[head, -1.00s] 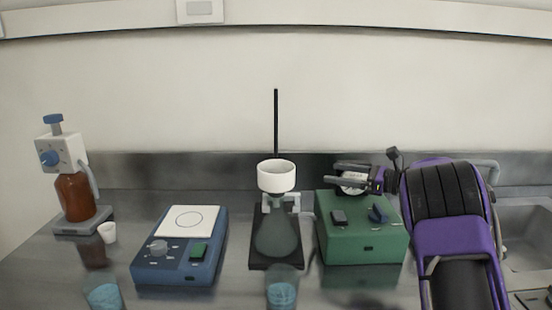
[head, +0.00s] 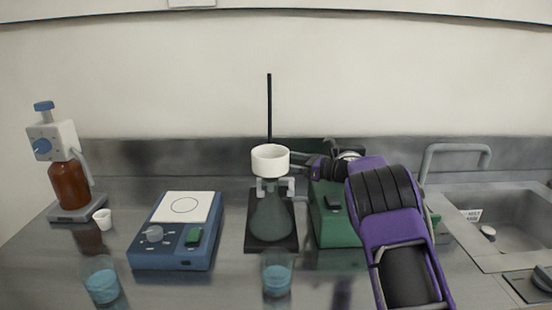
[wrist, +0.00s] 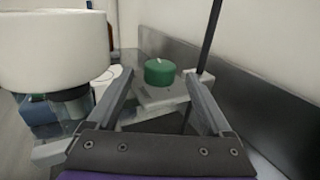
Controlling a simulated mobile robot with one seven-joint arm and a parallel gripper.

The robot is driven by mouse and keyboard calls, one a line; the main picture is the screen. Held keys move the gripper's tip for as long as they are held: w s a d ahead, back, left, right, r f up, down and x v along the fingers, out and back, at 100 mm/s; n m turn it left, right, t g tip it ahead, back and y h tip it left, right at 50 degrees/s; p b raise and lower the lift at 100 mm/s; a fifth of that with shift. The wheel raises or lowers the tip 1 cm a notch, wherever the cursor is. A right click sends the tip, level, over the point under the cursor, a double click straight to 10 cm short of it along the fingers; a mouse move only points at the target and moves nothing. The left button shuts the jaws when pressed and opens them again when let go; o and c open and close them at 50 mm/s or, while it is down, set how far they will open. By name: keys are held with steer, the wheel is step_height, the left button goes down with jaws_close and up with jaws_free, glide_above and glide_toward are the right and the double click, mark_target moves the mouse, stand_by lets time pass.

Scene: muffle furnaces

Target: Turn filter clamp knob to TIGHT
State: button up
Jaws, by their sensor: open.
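A round green knob (wrist: 159,72) with a pale mark on top sits on the light grey clamp (wrist: 165,97) in the wrist view. My gripper (wrist: 160,77) is open and empty; its fingers point toward the knob, one on either side in the picture. I cannot tell whether they touch it. In the head view my gripper (head: 303,164) is just right of the white funnel (head: 269,160). The clamp (head: 287,187) shows below the funnel, around the flask neck, but I cannot make out the knob there. No TIGHT label is readable.
The funnel stands on a grey-green flask (head: 270,218) beside a black rod (head: 269,105). The funnel is close to my left finger in the wrist view. A green box (head: 335,228) lies under my arm. A blue hotplate (head: 173,256) and two beakers stand left and in front.

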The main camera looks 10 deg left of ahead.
steer(key=shift+x, duration=1.2)
jaws_close()
steer(key=shift+b, duration=0.3)
